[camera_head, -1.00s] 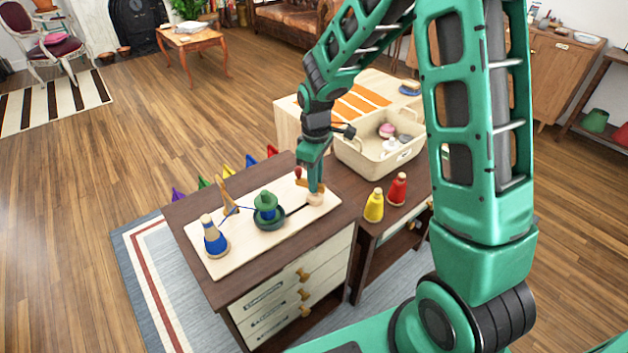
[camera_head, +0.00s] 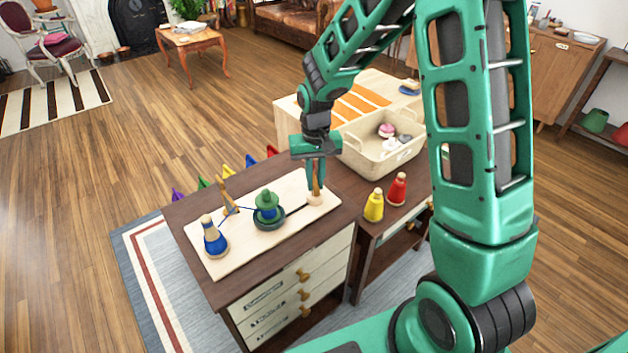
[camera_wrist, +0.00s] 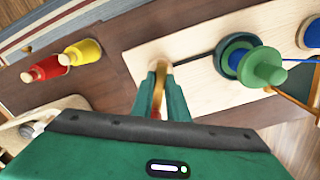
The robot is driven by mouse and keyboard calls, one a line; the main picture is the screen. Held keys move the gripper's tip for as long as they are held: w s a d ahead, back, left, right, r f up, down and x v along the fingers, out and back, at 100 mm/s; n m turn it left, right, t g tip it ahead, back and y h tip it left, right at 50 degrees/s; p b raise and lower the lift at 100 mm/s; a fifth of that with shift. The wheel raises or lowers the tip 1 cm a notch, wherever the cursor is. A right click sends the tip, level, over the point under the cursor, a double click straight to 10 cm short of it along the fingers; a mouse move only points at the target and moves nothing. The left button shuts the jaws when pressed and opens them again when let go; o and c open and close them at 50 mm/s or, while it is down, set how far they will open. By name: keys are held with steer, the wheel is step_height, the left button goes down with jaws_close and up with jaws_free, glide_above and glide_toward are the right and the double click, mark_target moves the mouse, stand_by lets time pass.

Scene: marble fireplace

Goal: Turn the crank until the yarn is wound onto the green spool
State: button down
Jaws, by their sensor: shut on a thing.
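My gripper (camera_head: 316,182) is shut on the wooden crank (camera_head: 317,198) at the right end of a pale board (camera_head: 218,266). In the wrist view the crank (camera_wrist: 159,88) shows between my two green fingers. The green spool (camera_head: 267,198) stands upright on a dark round base near the board's middle, with some blue yarn around it. It also shows in the wrist view (camera_wrist: 262,68). A wooden cone with blue yarn (camera_head: 214,240) stands at the board's left end. A blue strand (camera_head: 238,208) runs from it by a wooden guide (camera_head: 227,193) to the spool.
The board lies on a dark cabinet (camera_head: 205,292) with drawers. A yellow cone (camera_head: 374,206) and a red cone (camera_head: 396,190) stand to its right. A cream basket (camera_head: 372,172) holding several items is behind them. Coloured hooks line the cabinet's far edge.

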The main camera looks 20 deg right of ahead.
mark_target(315, 182)
steer(key=m, duration=0.4)
steer(key=shift+w+r, duration=0.15)
steer(key=shift+w, duration=0.1)
steer(key=shift+m, duration=1.9)
steer(key=shift+m, duration=0.3)
steer(key=c, duration=1.7)
jaws_free()
steer(key=shift+s, duration=0.1)
step_height(315, 182, up, 11)
steer(key=shift+f, duration=0.2)
